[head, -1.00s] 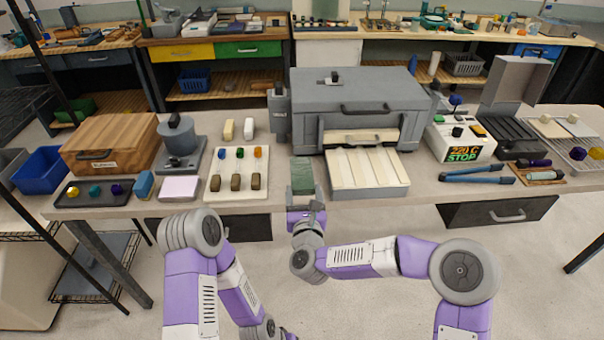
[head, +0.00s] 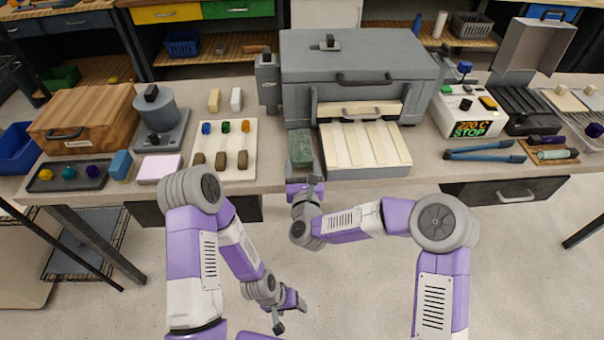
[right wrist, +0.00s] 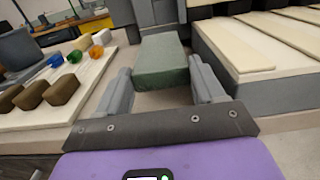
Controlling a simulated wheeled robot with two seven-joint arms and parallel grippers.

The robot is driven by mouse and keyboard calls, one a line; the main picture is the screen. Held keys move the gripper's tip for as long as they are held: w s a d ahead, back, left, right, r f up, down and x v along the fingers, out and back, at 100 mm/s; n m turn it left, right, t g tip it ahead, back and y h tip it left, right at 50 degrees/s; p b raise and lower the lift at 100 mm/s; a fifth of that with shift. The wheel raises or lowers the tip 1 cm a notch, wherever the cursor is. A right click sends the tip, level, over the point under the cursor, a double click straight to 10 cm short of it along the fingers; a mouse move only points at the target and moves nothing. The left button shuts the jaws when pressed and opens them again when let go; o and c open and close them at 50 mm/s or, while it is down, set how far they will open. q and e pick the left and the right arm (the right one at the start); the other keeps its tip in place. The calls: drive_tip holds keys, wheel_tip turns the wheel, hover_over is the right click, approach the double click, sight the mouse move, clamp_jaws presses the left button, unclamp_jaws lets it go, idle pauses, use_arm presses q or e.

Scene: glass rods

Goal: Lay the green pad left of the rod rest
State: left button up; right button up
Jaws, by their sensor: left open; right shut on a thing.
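The green pad (head: 301,149) is a dark green block at the bench's front edge, just left of the ribbed cream tray. My right gripper (head: 304,187) is shut on its near end; the pad also shows between the fingers in the right wrist view (right wrist: 160,62). I cannot tell whether the pad touches the bench. The pale board (head: 224,173) left of the pad, with three rods with blue, orange and green ends and brown blocks, looks like the rod rest. My left gripper (head: 289,316) is open and empty, low over the floor in front of the bench.
The ribbed cream tray (head: 364,161) juts from the grey kiln (head: 357,75) right of the pad. A pinkish-white slab (head: 159,169), a blue block (head: 121,165) and a grey burner-like stand (head: 160,128) sit left of the board. Little bare bench separates slab and board.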

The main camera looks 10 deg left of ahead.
sight(302, 173)
wheel_tip(302, 173, down, 3)
drive_tip(key=shift+r+b, duration=0.1)
drive_tip(key=shift+b, duration=0.2)
drive_tip(key=shift+f, duration=0.2)
drive_tip(key=o, duration=1)
drive_tip(key=shift+r, duration=0.1)
drive_tip(key=shift+o, duration=0.2)
